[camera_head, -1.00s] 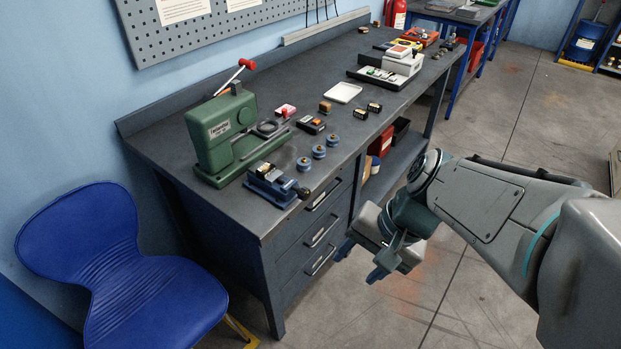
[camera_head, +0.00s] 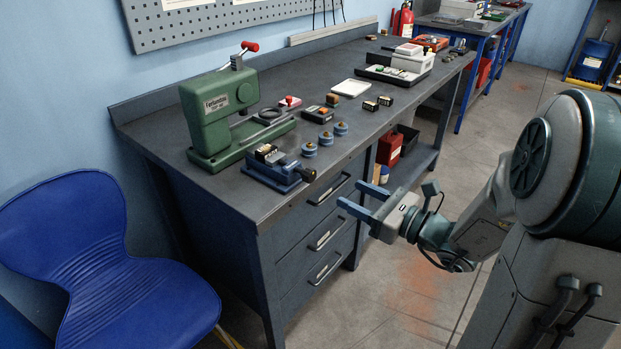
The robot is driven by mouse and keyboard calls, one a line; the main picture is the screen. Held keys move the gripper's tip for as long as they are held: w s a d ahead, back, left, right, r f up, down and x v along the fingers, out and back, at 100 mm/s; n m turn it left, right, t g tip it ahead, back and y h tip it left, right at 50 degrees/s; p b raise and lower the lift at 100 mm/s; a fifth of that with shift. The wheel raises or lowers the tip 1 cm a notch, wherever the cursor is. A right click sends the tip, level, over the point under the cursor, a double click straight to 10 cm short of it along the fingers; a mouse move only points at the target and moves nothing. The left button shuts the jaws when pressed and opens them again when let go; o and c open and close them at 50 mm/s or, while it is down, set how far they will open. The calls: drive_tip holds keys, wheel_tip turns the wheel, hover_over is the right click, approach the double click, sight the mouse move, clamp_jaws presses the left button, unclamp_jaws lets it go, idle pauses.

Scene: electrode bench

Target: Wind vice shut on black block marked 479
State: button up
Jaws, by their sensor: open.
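A small blue vice (camera_head: 276,172) stands near the front edge of the bench, with a dark knob (camera_head: 306,174) at its right end. A dark block with a tan part (camera_head: 267,152) shows at the top of the vice; I cannot tell whether it is clamped. Two small black blocks, one on the left (camera_head: 370,106) and one on the right (camera_head: 385,101), lie farther along the bench. No number is readable on any of them. My gripper (camera_head: 350,187) is open and empty, off the bench's front in front of the drawers, right of the vice and apart from it.
A green press (camera_head: 217,118) with a red-knobbed lever stands behind the vice. A blue chair (camera_head: 85,260) stands left of the bench (camera_head: 225,197).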

sight(313, 176)
drive_tip(key=x, duration=1.2)
drive_tip(key=shift+w+a, duration=0.15)
drive_tip(key=shift+a, duration=0.15)
drive_tip(key=c, duration=1)
